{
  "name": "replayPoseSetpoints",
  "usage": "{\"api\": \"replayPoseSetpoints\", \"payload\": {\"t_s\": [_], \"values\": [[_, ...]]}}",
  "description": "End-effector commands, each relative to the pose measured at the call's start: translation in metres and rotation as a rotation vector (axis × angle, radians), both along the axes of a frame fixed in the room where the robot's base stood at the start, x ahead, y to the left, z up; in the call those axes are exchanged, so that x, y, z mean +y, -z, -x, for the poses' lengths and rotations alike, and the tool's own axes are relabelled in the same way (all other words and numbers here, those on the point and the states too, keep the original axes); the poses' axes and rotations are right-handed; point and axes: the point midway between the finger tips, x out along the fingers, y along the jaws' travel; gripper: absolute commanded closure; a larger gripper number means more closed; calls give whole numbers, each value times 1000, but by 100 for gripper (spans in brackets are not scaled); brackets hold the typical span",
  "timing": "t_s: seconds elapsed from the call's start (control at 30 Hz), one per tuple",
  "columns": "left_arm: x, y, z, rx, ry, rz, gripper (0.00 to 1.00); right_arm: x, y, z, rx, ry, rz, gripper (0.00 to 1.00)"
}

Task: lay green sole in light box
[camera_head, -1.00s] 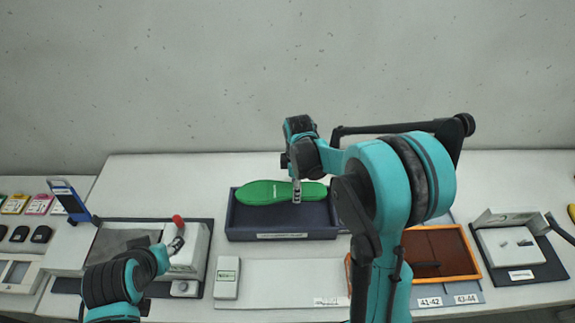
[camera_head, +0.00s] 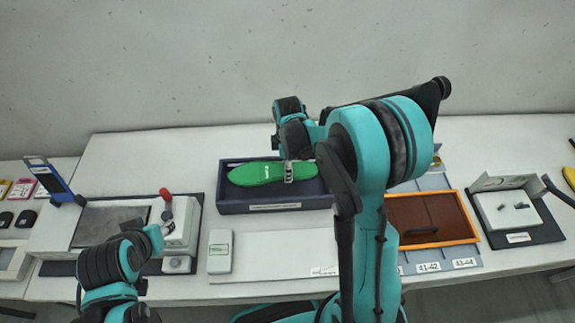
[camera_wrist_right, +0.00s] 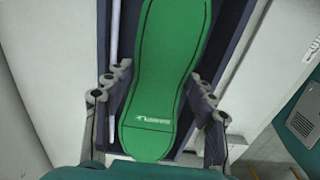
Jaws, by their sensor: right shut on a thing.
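The green sole (camera_head: 262,173) lies lengthwise over the dark navy tray (camera_head: 275,208), within its outline. My right gripper (camera_head: 289,172) is shut on the sole near its right part. In the right wrist view the sole (camera_wrist_right: 165,70) sits between the two fingers (camera_wrist_right: 155,98), with the navy tray walls on both sides. Whether the sole touches the tray floor cannot be told. My left gripper (camera_head: 155,238) is near the grey device at the left; its fingers are too small to read.
A pale flat surface with a label (camera_head: 290,258) and a small white box (camera_head: 220,251) lie in front of the tray. An orange-rimmed brown tray (camera_head: 430,220) is right of my right arm. A grey device with a red-tipped lever (camera_head: 165,194) stands left.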

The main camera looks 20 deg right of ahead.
Motion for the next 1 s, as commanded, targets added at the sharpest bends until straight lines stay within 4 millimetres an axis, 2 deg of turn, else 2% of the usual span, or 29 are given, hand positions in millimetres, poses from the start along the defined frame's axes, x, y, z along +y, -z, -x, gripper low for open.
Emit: {"api": "replayPoseSetpoints", "payload": {"t_s": [0.03,0.5,0.7,0.97,1.0], "values": [[0,9,0,0,0,0,60,0,10,0,0,0,0,81],[0,51,0,0,0,0,60,0,58,0,0,0,0,81],[0,58,0,0,0,0,60,0,67,0,0,0,0,81],[0,58,0,0,0,0,60,0,67,0,0,0,0,81],[0,58,0,0,0,0,60,0,67,0,0,0,0,41]]}}
